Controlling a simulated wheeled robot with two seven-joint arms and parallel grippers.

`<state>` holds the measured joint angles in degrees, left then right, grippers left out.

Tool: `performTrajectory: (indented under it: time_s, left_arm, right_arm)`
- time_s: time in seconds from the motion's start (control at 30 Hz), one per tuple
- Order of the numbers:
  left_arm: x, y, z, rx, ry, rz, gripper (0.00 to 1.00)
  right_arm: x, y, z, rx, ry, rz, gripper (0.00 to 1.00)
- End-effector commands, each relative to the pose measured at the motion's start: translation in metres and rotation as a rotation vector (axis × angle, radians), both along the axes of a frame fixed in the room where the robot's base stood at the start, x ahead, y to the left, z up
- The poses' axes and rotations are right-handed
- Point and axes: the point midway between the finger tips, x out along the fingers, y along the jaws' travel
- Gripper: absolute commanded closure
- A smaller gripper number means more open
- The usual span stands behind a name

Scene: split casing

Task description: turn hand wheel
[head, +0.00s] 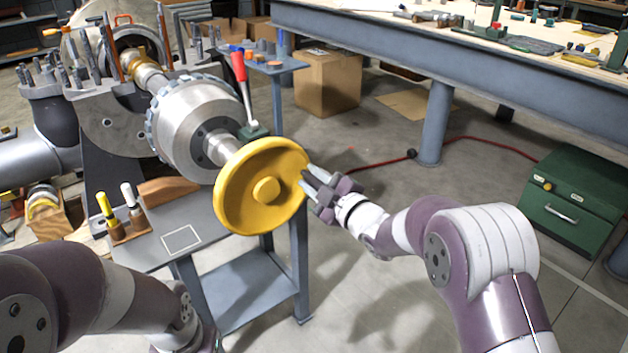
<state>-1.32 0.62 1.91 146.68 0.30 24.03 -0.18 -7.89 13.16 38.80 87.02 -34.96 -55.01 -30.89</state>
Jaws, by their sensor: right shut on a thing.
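The yellow hand wheel (236,196) is a thick disc with a round hub in its middle. It sits at the end of a metal shaft coming from the large grey casing (190,115). My right gripper (310,178) is at the wheel's right edge, with its fingers shut on the rim. My left arm comes in at the lower left and its gripper is out of the picture.
A red-handled lever (241,80) rises behind the wheel. A green cabinet (575,200) stands at the right, and a workbench (430,60) is at the back. The floor between is mostly clear.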

Motion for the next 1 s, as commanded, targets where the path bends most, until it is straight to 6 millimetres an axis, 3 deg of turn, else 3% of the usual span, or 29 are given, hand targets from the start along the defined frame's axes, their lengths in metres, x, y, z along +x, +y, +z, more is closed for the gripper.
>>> performTrajectory:
  time_s: [0.03,0.3,0.33,0.4,0.77,1.0]
  left_arm:
    - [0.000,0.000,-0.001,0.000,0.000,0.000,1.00]
    - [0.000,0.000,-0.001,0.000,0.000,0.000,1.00]
    - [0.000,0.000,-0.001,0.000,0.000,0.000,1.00]
    - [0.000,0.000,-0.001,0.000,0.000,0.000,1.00]
    - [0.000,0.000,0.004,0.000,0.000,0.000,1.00]
    - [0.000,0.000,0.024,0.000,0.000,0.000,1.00]
  right_arm:
    - [-0.002,0.000,-0.009,-0.006,0.017,0.000,1.00]
    - [-0.002,0.001,-0.011,-0.008,0.020,0.002,1.00]
    - [-0.002,0.001,-0.011,-0.009,0.021,0.003,0.68]
    - [-0.002,0.001,-0.010,-0.008,0.020,0.002,0.46]
    - [-0.008,-0.005,-0.004,-0.006,0.012,0.001,0.46]
    - [-0.057,-0.041,-0.001,-0.005,0.014,-0.001,0.46]
